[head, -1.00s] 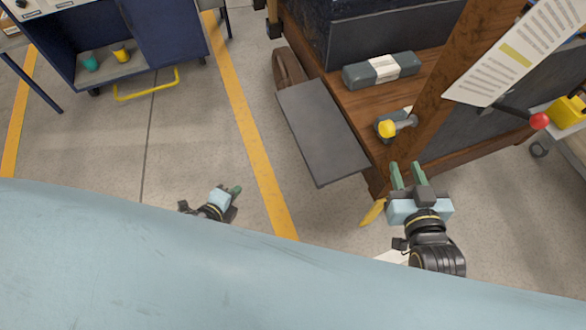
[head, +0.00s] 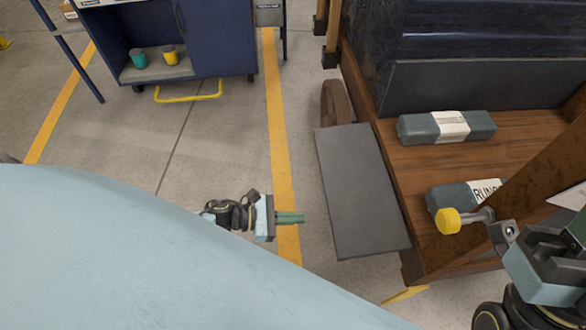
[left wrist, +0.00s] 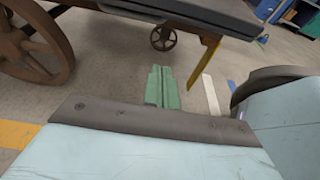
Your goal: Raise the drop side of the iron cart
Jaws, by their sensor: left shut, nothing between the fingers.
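The iron cart has a brown wooden deck (head: 425,185) at the right of the head view. Its drop side, a plain grey panel (head: 362,190), is down along the deck's left edge. A yellow knob (head: 448,221) on a short grey stem is by the post at the deck's near corner. My left gripper (head: 303,218) is shut and empty, left of the panel and apart from it, fingers pointing right. In the left wrist view its green fingers (left wrist: 162,88) lie together below the cart's dark edge (left wrist: 200,10). My right gripper (head: 578,228) is cut off at the right edge; its fingers are mostly hidden.
Grey packages with white labels (head: 447,127) lie on the deck. A brown wheel (head: 335,102) stands beyond the panel. A blue cabinet (head: 215,35) with a yellow handle (head: 188,98) and two cups is at the back left. The floor between is clear.

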